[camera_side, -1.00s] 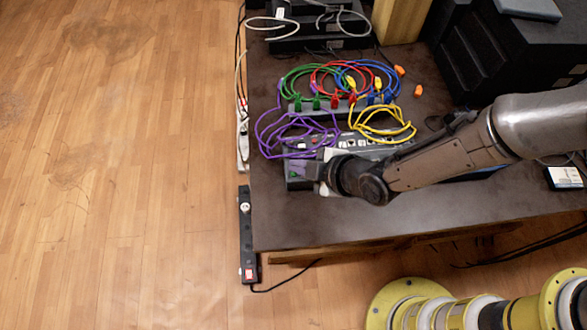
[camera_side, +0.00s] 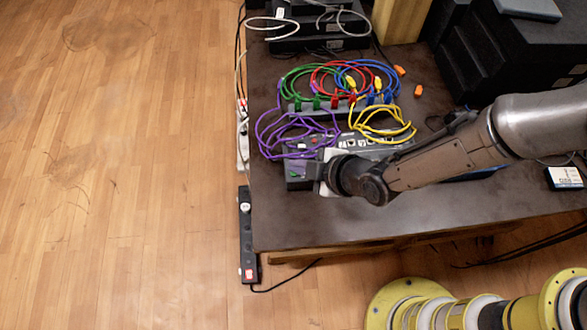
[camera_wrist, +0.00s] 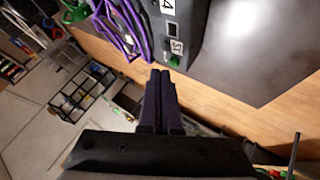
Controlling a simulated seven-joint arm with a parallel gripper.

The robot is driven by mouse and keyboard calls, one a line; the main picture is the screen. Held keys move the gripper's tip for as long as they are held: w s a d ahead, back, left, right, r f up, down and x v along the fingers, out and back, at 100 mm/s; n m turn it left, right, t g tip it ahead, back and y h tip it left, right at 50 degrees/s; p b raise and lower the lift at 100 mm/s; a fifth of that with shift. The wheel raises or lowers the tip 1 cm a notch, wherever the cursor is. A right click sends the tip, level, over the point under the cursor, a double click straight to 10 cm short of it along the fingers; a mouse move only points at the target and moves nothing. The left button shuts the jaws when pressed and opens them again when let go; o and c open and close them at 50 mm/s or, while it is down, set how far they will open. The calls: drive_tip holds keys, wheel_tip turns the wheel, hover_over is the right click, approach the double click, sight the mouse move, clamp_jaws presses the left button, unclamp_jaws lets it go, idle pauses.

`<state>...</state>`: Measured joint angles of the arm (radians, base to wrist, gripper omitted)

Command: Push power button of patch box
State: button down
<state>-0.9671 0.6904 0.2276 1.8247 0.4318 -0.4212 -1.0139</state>
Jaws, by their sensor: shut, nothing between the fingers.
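The patch box is a grey box with a row of ports. In the side view its left end (camera_side: 300,183) sticks out from behind my arm, with a small green button (camera_side: 294,174) on it. In the wrist view the box (camera_wrist: 190,30) is at the top centre, and the green button (camera_wrist: 175,61) is at its near end. My gripper (camera_wrist: 161,76) is shut and empty. Its dark fingertips are just below the button in the wrist view, very close to it. I cannot tell whether they touch. In the side view my wrist hides part of the box.
Purple cables (camera_side: 290,135) and yellow cables (camera_side: 383,122) loop behind the box. Green, red and blue cables plug into a panel (camera_side: 330,104) farther back. A black power strip (camera_side: 248,235) lies on the floor beside the table. The tabletop (camera_side: 310,228) in front is clear.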

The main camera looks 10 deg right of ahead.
sight(299, 177)
drive_tip(key=shift+f, duration=0.1)
idle(0.3)
drive_tip(key=shift+f, duration=0.5)
idle(0.3)
drive_tip(key=shift+r, duration=0.55)
drive_tip(key=shift+r, duration=0.1)
wheel_tip(299, 177, up, 6)
drive_tip(key=shift+f, duration=0.1)
idle(0.6)
idle(0.3)
